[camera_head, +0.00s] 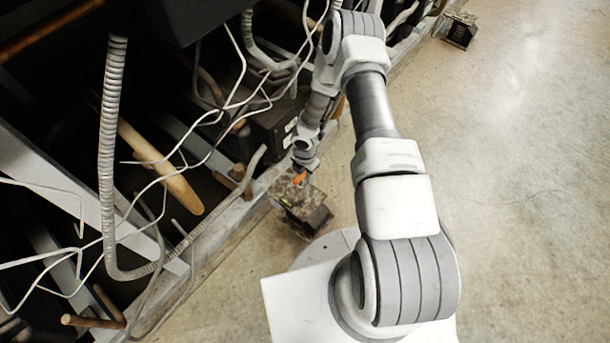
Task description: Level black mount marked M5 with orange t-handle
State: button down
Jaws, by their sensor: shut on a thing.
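A dark, worn mount (310,217) stands on the floor against the rack's grey base rail, left of my arm's base. No M5 marking can be read on it. A small orange piece of the t-handle (299,179) shows just above the mount's top. My gripper (303,173) is at the end of my arm, pointing down over the mount, and is shut on the t-handle. The fingers are very small and partly hidden, and I cannot tell whether the t-handle touches the mount.
Loose white cables (208,120) and a ribbed grey conduit (109,160) hang in front of the rack. The grey base rail (228,222) runs along the floor edge. A similar mount (460,30) stands far off. The concrete floor (530,200) at right is clear.

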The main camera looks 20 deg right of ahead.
jog(key=shift+f+b, duration=1.55)
dwell(1.5)
jog(key=c, duration=1.3)
grip_release()
grip_shut()
